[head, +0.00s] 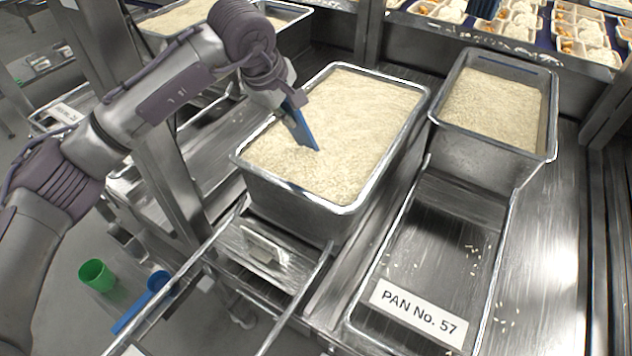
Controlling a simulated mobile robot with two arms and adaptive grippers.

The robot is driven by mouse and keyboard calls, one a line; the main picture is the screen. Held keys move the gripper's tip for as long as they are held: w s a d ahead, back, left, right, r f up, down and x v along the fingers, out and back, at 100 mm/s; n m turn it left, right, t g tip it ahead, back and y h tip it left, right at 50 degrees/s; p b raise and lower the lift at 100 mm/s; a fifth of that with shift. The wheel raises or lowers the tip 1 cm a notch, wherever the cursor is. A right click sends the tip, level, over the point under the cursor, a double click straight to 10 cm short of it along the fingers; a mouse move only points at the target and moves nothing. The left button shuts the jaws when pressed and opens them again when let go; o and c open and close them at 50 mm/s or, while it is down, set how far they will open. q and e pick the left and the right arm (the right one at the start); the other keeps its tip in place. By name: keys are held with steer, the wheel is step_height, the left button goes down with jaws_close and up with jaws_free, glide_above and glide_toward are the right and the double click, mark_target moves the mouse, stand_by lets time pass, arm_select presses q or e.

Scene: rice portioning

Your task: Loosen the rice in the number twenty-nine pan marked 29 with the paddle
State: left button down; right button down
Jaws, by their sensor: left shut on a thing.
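A deep metal pan (290,207) full of rice (350,115) stands in the middle. No number 29 can be read on it in this view. My left gripper (284,97) is over the left side of this pan, shut on a blue paddle (303,132). The paddle tilts down and its lower end touches the rice; I cannot tell how deep it goes. The gripper's fingers are partly hidden by its wrist. My right gripper is not in view.
A second rice pan (488,153) stands at the right, behind an empty rail bay with a label (418,312) reading "PAN No. 57". Stray grains lie there. A metal post (165,165) stands left of the middle pan. A green cup (97,275) and blue scoop (157,283) are lower left.

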arm_select(q)
steer(key=shift+d, duration=1.15)
steer(key=shift+s+d+b, duration=0.95)
steer(key=shift+s+d, duration=0.7)
steer(key=shift+d, duration=0.8)
steer(key=shift+w+a, duration=0.5)
steer(key=shift+a, duration=0.25)
steer(key=shift+w+a, duration=0.45)
steer(key=shift+a, duration=0.25)
steer(key=shift+w+a, duration=0.5)
steer(key=shift+a, duration=0.25)
steer(key=shift+w+a, duration=1.85)
steer(key=shift+a, duration=1)
steer(key=s+d+b, duration=0.2)
steer(key=s+b, duration=0.1)
steer(key=s, duration=0.3)
steer(key=shift+s+d, duration=0.3)
steer(key=shift+d, duration=0.1)
steer(key=shift+r, duration=0.1)
